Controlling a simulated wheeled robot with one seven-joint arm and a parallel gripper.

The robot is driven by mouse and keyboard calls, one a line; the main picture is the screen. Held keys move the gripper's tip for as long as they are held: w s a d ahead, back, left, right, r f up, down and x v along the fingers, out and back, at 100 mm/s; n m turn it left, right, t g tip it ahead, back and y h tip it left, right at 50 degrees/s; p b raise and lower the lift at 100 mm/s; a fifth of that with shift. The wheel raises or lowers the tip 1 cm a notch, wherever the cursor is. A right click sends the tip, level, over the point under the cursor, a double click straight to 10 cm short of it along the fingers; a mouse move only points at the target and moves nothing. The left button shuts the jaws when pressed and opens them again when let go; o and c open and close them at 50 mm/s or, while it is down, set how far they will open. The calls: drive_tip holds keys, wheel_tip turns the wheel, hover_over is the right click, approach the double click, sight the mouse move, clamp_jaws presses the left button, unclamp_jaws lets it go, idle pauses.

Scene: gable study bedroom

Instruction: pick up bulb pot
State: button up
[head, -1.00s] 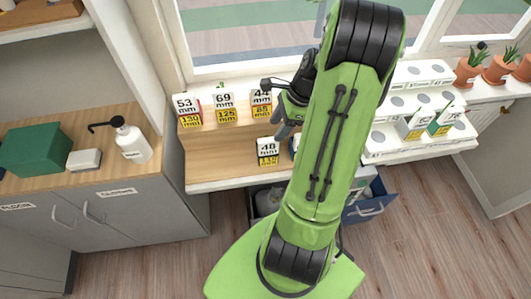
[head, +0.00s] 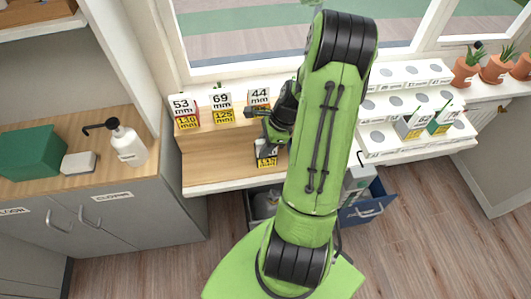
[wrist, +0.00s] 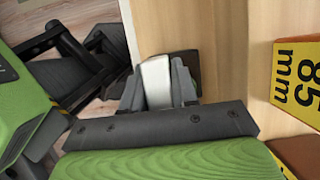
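Several small pots or boxes with number labels stand on the wooden stepped shelf. One with a white and yellow label (head: 266,161) stands on the lower step, its top partly covered by my gripper (head: 277,128). Which of these is the bulb pot I cannot tell for sure. In the wrist view, my gripper's two dark fingers (wrist: 158,88) lie on either side of a narrow white piece (wrist: 156,78) with a dark part beside it. The white fills the gap between the fingers, but whether they press on it is unclear.
Labelled pots 53 (head: 184,112), 69 (head: 221,108) and 44 (head: 259,97) stand on the upper step close by. A white tiered rack (head: 410,152) with round holes is right of my arm. Terracotta pots (head: 466,72) line the right sill. A blue drawer (head: 362,208) stands open below.

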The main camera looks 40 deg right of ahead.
clamp_jaws()
idle(1.0)
